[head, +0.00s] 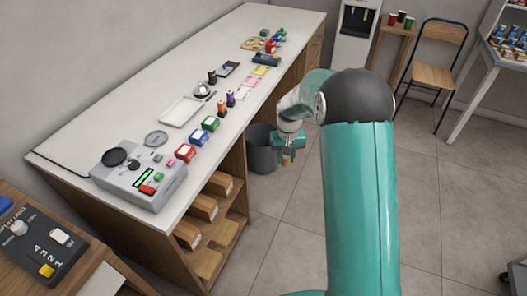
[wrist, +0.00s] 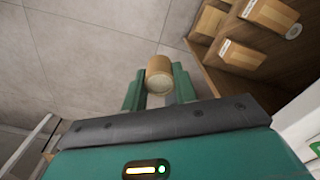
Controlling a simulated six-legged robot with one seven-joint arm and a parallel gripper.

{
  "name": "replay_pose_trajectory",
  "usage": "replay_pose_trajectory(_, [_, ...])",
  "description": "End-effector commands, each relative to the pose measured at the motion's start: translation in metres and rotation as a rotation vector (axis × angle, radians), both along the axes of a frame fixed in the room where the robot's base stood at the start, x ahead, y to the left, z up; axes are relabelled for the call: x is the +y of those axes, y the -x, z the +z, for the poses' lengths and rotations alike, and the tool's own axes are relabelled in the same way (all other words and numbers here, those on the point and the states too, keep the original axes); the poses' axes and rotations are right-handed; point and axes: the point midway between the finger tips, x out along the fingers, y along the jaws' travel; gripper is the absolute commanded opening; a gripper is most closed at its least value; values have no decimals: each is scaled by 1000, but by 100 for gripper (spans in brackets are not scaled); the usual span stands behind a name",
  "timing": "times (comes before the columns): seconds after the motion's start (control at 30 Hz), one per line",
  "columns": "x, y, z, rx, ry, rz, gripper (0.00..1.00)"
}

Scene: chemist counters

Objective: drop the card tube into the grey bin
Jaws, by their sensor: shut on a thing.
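The card tube (wrist: 159,70) is short, round and brown, with a pale end facing the wrist camera. My gripper (wrist: 158,88) is shut on it, with a green finger on each side. In the head view my gripper (head: 288,148) points down in front of the counter, with the tube (head: 286,160) below it. The grey bin (head: 259,158) stands on the floor beside the counter, just behind and left of my gripper in that view. My arm and gripper hide part of the bin. The bin does not show in the wrist view.
Tiled floor (head: 285,205) is clear; a chair (head: 434,75) stands far right.

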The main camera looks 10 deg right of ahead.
Motion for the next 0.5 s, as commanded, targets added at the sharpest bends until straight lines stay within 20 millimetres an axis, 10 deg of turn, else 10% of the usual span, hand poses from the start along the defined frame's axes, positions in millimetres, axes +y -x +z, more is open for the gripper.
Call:
replay_pose_trajectory(0.23, [1, 3, -5, 2, 0, 1, 8])
replay_pose_trajectory(0.5, [1, 42, -56, 5, 0, 1, 8])
